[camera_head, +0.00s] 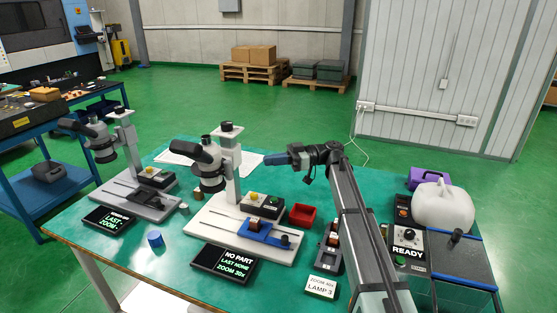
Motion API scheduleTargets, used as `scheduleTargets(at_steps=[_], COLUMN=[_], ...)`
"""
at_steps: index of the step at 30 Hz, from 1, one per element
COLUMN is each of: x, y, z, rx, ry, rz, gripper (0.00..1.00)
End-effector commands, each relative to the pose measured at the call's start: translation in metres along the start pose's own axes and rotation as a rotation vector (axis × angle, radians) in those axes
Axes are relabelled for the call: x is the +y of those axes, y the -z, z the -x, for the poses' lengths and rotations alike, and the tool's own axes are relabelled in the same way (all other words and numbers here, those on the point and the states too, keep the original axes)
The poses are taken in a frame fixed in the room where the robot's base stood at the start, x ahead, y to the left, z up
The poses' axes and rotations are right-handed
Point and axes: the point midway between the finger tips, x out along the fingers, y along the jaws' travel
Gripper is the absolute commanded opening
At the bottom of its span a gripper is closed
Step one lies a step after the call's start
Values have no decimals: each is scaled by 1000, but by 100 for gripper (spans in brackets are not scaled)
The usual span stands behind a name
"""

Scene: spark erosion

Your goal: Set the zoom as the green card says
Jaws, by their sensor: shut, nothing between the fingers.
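A pale card (321,287) stands near the front edge of the green table; it reads "ZOOM", a small number that looks like 40x, and "LAMP 3". The white microscope (234,170) stands mid-table, with a dark tilted eyepiece head and a knob on top of its column. Its black display (223,262) reads "NO PART", "LAST NONE" and a zoom that looks like 30x. A grey microscope (126,140) stands to the left with its own display (109,218). My gripper (268,160) is shut and empty, pointing left, apart from and right of the white column in the picture.
On the white base are a yellow-knobbed box (263,204) and a blue slide (258,231). A red bin (302,215) stands right of it. A blue cylinder (155,239) stands between the microscopes.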

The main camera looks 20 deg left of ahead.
Motion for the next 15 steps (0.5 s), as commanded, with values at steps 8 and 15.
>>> scheduleTargets(at_steps=[8, 15], x=[-1, -1], y=[0, 0], z=[-51, -82], rx=[-1, -1], ry=[2, 0], rz=[-1, -2], gripper=[0, 0])
